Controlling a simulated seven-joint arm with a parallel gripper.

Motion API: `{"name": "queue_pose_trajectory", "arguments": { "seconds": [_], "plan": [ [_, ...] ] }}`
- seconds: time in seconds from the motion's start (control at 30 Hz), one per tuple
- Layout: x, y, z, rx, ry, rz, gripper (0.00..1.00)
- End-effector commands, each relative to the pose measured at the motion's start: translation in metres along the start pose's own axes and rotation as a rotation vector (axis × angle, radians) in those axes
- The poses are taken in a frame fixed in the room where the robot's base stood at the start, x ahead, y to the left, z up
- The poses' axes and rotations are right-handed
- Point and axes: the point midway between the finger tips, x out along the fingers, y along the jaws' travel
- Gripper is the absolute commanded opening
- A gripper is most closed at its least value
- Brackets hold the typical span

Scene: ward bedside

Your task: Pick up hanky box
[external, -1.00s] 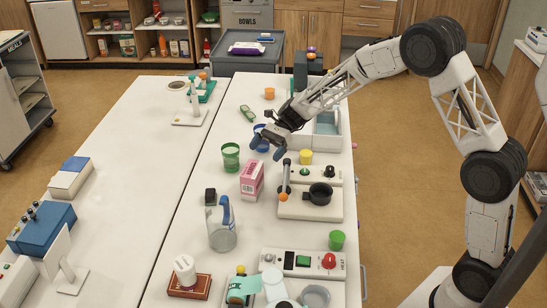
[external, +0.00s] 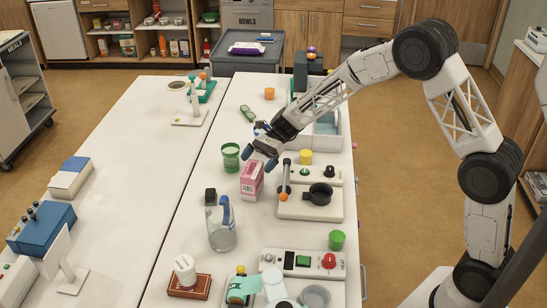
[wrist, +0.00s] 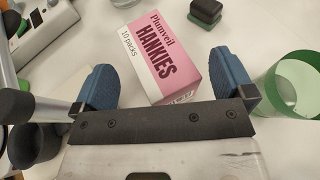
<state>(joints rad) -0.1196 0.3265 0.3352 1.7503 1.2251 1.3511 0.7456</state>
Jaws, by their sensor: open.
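My gripper (external: 262,155) is open and empty, just above and behind the box in the external view. In the wrist view my gripper's blue fingertips (wrist: 165,80) are spread wide on either side of the box's near end. I cannot tell whether a finger touches it.
A green cup (external: 230,157) stands close to the left of the box and shows beside the right finger in the wrist view (wrist: 296,85). A hotplate unit with a black pot (external: 320,194) is to the right. A clear jug (external: 221,228) and a small black block (external: 210,196) are nearer the camera.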

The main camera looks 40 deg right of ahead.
Motion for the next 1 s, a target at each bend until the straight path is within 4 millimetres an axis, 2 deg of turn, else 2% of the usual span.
{"name": "queue_pose_trajectory", "arguments": {
  "seconds": [0.1,0.23,0.8,0.83,1.0],
  "plan": [
    [0.014,0.0,0.0,0.0,0.0,0.001,1.0],
    [0.022,0.0,0.0,0.0,-0.001,0.0,1.0],
    [0.023,0.0,0.0,0.001,0.0,0.0,1.0],
    [0.023,0.0,0.0,0.001,0.0,0.0,0.98],
    [0.023,0.0,0.0,0.001,0.0,-0.001,0.72]
  ]
}}
